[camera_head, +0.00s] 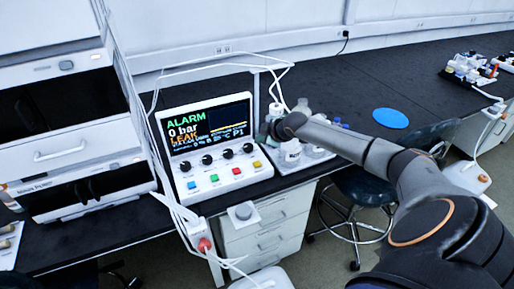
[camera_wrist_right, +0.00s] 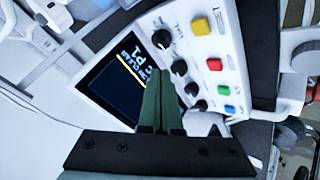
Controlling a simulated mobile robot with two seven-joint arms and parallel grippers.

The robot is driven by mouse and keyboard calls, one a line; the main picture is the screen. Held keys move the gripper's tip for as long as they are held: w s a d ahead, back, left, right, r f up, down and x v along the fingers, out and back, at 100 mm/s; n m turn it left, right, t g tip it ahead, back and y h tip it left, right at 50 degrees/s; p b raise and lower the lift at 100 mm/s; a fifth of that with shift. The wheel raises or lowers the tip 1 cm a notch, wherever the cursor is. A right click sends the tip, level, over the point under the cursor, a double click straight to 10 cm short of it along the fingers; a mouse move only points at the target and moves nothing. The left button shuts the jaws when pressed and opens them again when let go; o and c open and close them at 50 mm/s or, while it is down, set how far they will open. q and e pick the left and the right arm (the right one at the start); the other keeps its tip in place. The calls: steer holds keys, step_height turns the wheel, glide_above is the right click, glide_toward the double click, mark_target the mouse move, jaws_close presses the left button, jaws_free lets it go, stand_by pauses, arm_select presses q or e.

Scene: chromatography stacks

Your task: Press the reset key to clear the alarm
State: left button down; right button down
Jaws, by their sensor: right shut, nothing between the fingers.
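The control unit (camera_head: 222,172) stands on the dark bench, its screen (camera_head: 207,127) reading ALARM, 0 bar and LEAK. Below a row of black knobs are a blue key (camera_head: 191,185), a green key (camera_head: 214,178), a red key (camera_head: 236,171) and a yellow key (camera_head: 257,164). Their labels are too small to read, so I cannot tell which is reset. My right gripper (camera_head: 268,128) is shut and empty at the unit's right side. In the right wrist view, its green fingers (camera_wrist_right: 160,80) appear in front of the screen and knobs, apart from the yellow key (camera_wrist_right: 200,26). My left gripper is not in view.
Stacked instruments (camera_head: 75,140) stand to the left of the unit. White bottles (camera_head: 291,150) on a tray stand close to its right, by my right arm. White cables loop over and beside the unit. A blue disc (camera_head: 390,118) lies on mostly clear bench farther right.

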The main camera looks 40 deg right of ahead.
steer(key=b, duration=0.5)
glide_above(260, 165)
step_height(260, 165, down, 5)
steer(key=shift+f, duration=0.15)
step_height(260, 165, down, 2)
steer(key=shift+f+b, duration=0.1)
steer(key=shift+b, duration=0.25)
steer(key=shift+f, duration=0.15)
stand_by(1.1)
steer(key=shift+f, duration=0.4)
steer(key=shift+f+b, duration=0.3)
steer(key=shift+f, duration=0.25)
stand_by(0.5)
stand_by(0.4)
steer(key=shift+r+p, duration=0.95)
steer(key=shift+p, duration=0.1)
